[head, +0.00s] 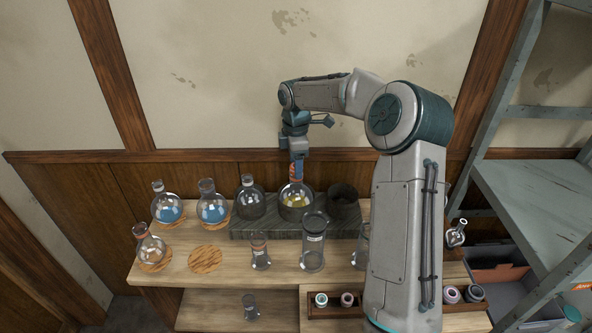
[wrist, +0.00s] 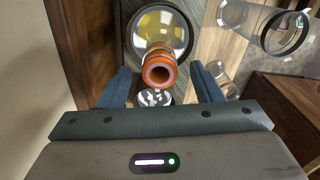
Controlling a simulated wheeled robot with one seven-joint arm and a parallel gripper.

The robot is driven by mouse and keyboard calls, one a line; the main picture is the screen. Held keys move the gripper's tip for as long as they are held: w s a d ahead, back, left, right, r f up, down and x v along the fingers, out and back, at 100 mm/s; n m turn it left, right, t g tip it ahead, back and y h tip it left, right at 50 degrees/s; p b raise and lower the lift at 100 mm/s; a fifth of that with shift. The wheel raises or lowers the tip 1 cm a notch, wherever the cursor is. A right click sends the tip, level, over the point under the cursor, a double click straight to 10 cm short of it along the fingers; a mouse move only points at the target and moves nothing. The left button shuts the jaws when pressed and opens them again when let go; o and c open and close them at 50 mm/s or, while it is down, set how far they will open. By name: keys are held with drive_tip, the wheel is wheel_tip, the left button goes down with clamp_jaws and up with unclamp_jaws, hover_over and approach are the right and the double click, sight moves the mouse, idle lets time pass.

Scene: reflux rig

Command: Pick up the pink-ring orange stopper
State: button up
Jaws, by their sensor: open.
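The orange stopper (wrist: 158,66) shows in the wrist view with a pinkish ring around its open top. It stands at the neck of a round flask with yellow liquid (wrist: 160,28). In the head view the stopper (head: 296,172) is upright above that flask (head: 296,202), which sits on a grey block. My gripper (wrist: 163,82) is open, with one finger on each side of the stopper and visible gaps between. In the head view my gripper (head: 297,157) points down over it. How deep the stopper sits in the neck is hard to tell.
The grey block (head: 280,230) also bears a clear flask (head: 249,202) and a dark empty holder (head: 343,200). Two blue-liquid flasks stand left. Clear glass cylinders (head: 314,250) stand in front. A wooden rack (head: 334,311) holds small ringed pieces. A metal shelf (head: 530,200) is at right.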

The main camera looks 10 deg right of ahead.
drive_tip(key=c, duration=0.9)
drive_tip(key=shift+r, duration=0.15)
drive_tip(key=shift+r, duration=0.3)
drive_tip(key=r, duration=0.1)
drive_tip(key=d+r+b, duration=0.1)
drive_tip(key=r, duration=0.1)
drive_tip(key=shift+r, duration=0.3)
drive_tip(key=d+r, duration=0.2)
drive_tip(key=d, duration=0.1)
drive_tip(key=s+d+r+b, duration=0.1)
drive_tip(key=d+r, duration=0.1)
drive_tip(key=d, duration=0.2)
drive_tip(key=s+d+r, duration=0.1)
drive_tip(key=d+r, duration=0.1)
drive_tip(key=d, duration=0.1)
drive_tip(key=shift+s+d+r+b, duration=0.2)
drive_tip(key=shift+r+b, duration=0.1)
